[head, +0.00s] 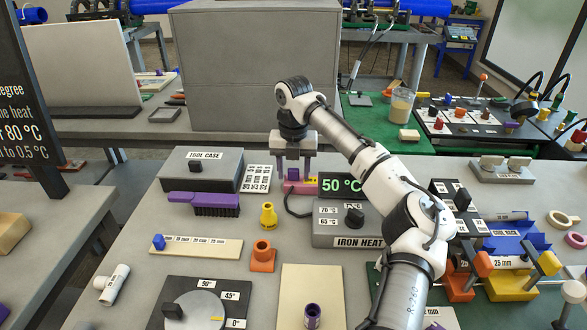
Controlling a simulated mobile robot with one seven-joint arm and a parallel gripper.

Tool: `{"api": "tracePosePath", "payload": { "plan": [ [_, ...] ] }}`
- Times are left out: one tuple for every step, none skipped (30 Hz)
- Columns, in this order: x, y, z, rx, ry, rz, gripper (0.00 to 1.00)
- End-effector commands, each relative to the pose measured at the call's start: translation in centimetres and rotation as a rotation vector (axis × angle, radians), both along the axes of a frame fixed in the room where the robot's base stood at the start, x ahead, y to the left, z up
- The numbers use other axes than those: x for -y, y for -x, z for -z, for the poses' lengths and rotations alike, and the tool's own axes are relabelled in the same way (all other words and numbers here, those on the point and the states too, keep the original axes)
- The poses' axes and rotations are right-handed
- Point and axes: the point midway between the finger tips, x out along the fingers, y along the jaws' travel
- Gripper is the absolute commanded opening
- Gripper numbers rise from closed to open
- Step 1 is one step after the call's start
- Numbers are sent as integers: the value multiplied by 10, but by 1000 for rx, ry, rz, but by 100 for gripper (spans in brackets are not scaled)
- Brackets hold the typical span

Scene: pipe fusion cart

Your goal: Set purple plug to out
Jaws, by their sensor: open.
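My gripper (294,176) points down at the back of the cart, left of the green 50 °C display. It is open, with its two fingers around a small purple piece (293,173), likely the purple plug. The piece is at a pink block (300,187) joined to a black cable. Whether the fingers touch it, and how far in it sits, is too small to tell. The cable runs down to the grey iron heater box (335,233), which has a black knob.
The tool case (202,168) and a purple brush (204,199) lie left of my gripper. A purple cylinder (312,314) stands on a beige board. A large grey box (255,70) rises behind.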

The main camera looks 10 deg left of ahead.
Motion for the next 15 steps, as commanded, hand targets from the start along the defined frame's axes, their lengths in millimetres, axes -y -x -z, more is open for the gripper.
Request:
{"api": "tracePosePath", "payload": {
  "plan": [
    [0,0,0,0,0,0,49],
    [0,0,0,0,0,0,49],
    [0,0,0,0,0,0,49],
    [0,0,0,0,0,0,49],
    [0,0,0,0,0,0,49],
    [0,0,0,0,0,0,48],
    [0,0,0,0,0,0,44],
    [0,0,0,0,0,0,40],
    [0,0,0,0,0,0,35],
    [0,0,0,0,0,0,31],
    [0,0,0,0,0,0,27],
    [0,0,0,0,0,0,22],
    [0,0,0,0,0,0,18],
    [0,0,0,0,0,0,14],
    [0,0,0,0,0,0,8]
  ]
}}
